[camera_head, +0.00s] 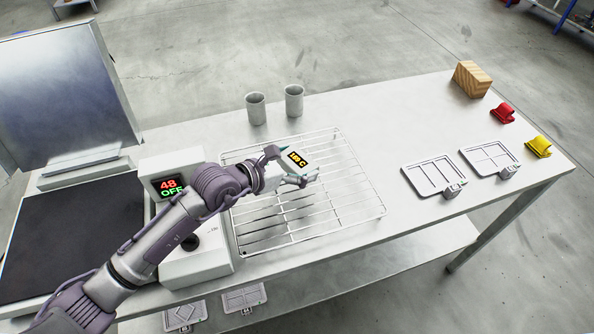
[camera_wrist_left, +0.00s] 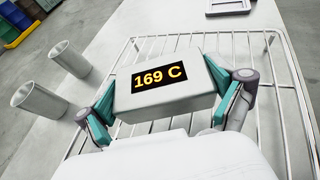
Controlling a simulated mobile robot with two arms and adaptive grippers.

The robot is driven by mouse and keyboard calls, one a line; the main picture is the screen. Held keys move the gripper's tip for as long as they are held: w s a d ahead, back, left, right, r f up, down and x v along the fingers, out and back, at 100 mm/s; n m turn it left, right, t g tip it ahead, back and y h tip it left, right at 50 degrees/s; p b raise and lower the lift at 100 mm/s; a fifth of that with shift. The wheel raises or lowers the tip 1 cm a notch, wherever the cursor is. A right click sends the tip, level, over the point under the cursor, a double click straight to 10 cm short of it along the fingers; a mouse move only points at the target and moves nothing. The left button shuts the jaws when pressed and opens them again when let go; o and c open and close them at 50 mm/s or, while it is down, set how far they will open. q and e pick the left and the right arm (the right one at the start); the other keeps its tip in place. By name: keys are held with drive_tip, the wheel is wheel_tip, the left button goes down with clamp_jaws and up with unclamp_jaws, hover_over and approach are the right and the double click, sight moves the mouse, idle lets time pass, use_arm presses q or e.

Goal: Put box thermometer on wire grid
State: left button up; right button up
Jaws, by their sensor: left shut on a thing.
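The box thermometer (camera_head: 299,160) is a small white box with a dark display. In the left wrist view the thermometer (camera_wrist_left: 160,84) reads 169 C in yellow. My left gripper (camera_head: 289,166) is shut on it, with teal fingers on its two short sides in the left wrist view (camera_wrist_left: 163,104). The wire grid (camera_head: 350,203) lies on the white table, and its bars (camera_wrist_left: 275,90) show behind and beside the box. The box is over the grid; I cannot tell whether it touches the bars. My right gripper is not in view.
Two grey cups (camera_head: 256,108) (camera_head: 294,100) stand behind the grid. A heating unit (camera_head: 210,252) with a "48 OFF" display is at its left. Flat trays (camera_head: 433,175), red (camera_head: 502,113) and yellow (camera_head: 538,147) clips and a wooden block (camera_head: 472,79) are at right.

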sight(297, 172)
use_arm(q)
wheel_tip(297, 172, down, 3)
drive_tip(key=shift+f, duration=0.3)
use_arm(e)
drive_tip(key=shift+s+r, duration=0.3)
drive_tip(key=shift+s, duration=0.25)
use_arm(q)
drive_tip(key=shift+f, duration=0.1)
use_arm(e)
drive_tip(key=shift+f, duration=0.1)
use_arm(q)
drive_tip(key=o, duration=1)
drive_tip(key=shift+f, duration=0.1)
drive_tip(key=shift+o, duration=0.2)
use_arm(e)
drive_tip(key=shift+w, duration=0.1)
use_arm(q)
drive_tip(key=shift+r+p, duration=0.3)
drive_tip(key=b+v, duration=0.2)
drive_tip(key=v, duration=1)
drive_tip(key=shift+s+f, duration=0.1)
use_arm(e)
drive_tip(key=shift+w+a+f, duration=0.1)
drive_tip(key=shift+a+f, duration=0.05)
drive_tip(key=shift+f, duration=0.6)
